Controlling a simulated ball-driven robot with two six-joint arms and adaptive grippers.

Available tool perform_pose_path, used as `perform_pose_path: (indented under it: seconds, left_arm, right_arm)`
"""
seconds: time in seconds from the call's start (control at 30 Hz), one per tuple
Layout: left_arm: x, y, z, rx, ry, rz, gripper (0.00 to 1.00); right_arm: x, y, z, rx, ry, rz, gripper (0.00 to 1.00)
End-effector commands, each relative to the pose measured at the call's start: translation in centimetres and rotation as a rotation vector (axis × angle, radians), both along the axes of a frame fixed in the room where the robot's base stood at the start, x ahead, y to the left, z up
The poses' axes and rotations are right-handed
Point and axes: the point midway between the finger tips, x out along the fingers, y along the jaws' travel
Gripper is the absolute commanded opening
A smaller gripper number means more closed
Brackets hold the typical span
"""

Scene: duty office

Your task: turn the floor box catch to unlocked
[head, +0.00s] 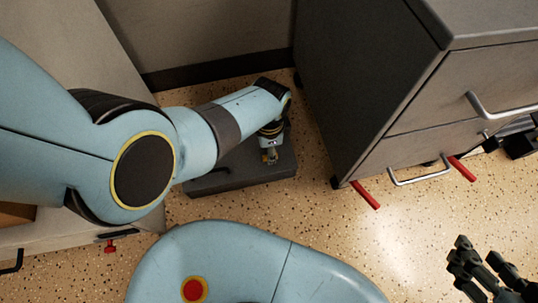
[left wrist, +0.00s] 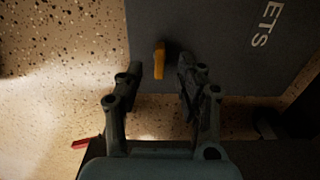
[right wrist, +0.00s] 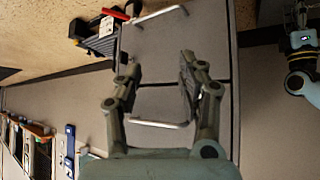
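The floor box (head: 212,184) is a low dark grey box on the speckled floor. In the left wrist view its grey top (left wrist: 215,65) carries pale lettering, partly reading "ETS". The catch (left wrist: 159,62) is a small yellow-orange lever near the box's edge. My left gripper (head: 269,156) points down over the box in the head view. In the left wrist view its open fingers (left wrist: 160,72) stand either side of the catch, with gaps visible; their height above it is unclear. My right gripper (head: 480,268) is open and empty at the lower right, away from the box.
A grey drawer cabinet (head: 360,75) with silver handles stands right of the box, with red pieces (head: 366,195) sticking out at its foot. Another cabinet (head: 75,45) is at the left, behind my left arm. Open floor (head: 400,240) lies in front.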

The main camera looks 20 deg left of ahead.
Motion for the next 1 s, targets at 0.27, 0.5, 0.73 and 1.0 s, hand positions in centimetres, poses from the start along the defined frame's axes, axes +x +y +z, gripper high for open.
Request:
perform_pose_path:
  seconds: [0.27, 0.5, 0.73, 1.0]
  left_arm:
    - [-0.2, 0.0, -2.4, 0.000, 0.004, 0.000, 0.37]
    - [-0.1, 0.0, -3.2, 0.000, 0.001, 0.000, 0.37]
    - [0.0, 0.0, -3.2, 0.000, 0.000, 0.000, 0.37]
    - [0.0, 0.0, -3.2, 0.000, 0.000, 0.000, 0.21]
  right_arm:
    - [0.5, 0.4, -0.3, 0.004, -0.224, 0.020, 0.40]
    - [0.8, 0.7, 0.7, 0.009, -0.357, 0.034, 0.40]
    - [0.9, 0.8, 1.2, 0.011, -0.388, 0.037, 0.40]
    - [0.9, 0.8, 1.2, 0.011, -0.387, 0.037, 0.40]
